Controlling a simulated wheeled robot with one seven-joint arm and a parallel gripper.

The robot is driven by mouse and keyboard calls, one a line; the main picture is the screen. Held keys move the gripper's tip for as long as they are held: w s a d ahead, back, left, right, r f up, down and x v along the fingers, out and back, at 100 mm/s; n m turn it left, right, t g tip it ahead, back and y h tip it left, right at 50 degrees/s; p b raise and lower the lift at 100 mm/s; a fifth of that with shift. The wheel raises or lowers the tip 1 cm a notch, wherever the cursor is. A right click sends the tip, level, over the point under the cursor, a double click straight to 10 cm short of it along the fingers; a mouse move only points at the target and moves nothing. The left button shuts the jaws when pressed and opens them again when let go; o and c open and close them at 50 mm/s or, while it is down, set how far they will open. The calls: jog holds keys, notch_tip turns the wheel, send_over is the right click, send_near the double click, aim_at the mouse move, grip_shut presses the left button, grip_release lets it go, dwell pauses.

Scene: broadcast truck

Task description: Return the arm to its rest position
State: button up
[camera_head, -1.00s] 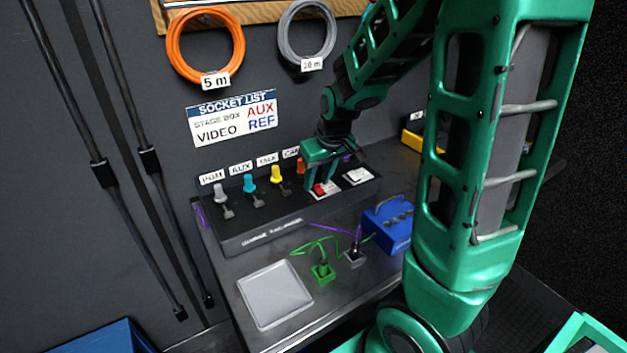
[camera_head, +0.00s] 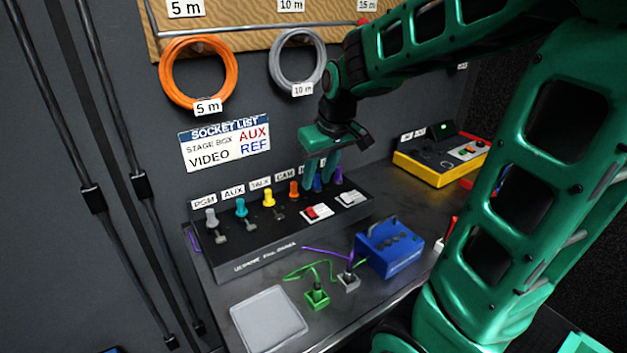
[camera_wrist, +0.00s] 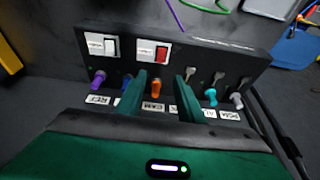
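My gripper (camera_head: 322,186) hangs fingers-down over the back row of a black socket panel (camera_head: 285,241). It is a little above the panel, and its two green fingers stand apart with nothing held between them. In the wrist view my gripper (camera_wrist: 161,80) also shows open, with an orange plug (camera_wrist: 156,88) of the panel seen in the gap beyond the fingers. My green arm reaches from the right of the head view, bent over the bench. A red rocker switch (camera_head: 314,211) and a white switch (camera_head: 349,198) lie in front of the fingers.
A blue box (camera_head: 389,249), a green plug (camera_head: 317,298), a grey plug (camera_head: 348,281) and a grey tray (camera_head: 268,318) stand on the bench in front. A yellow device (camera_head: 432,169) is at the back right. Orange (camera_head: 199,73) and grey (camera_head: 297,58) cable coils hang on the wall.

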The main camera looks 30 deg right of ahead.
dwell(0.4)
jog(key=s+d+f+m+g, duration=0.1)
jog(key=s+m+g, duration=0.1)
jog(key=s, duration=1)
jog(key=s+d+f+m+g, duration=0.2)
jog(key=s+m, duration=0.2)
jog(key=s, duration=0.8)
jog(key=shift+f, duration=0.15)
jog(key=shift+w, duration=0.1)
jog(key=shift+w+f, duration=0.25)
jog(key=shift+w, duration=0.35)
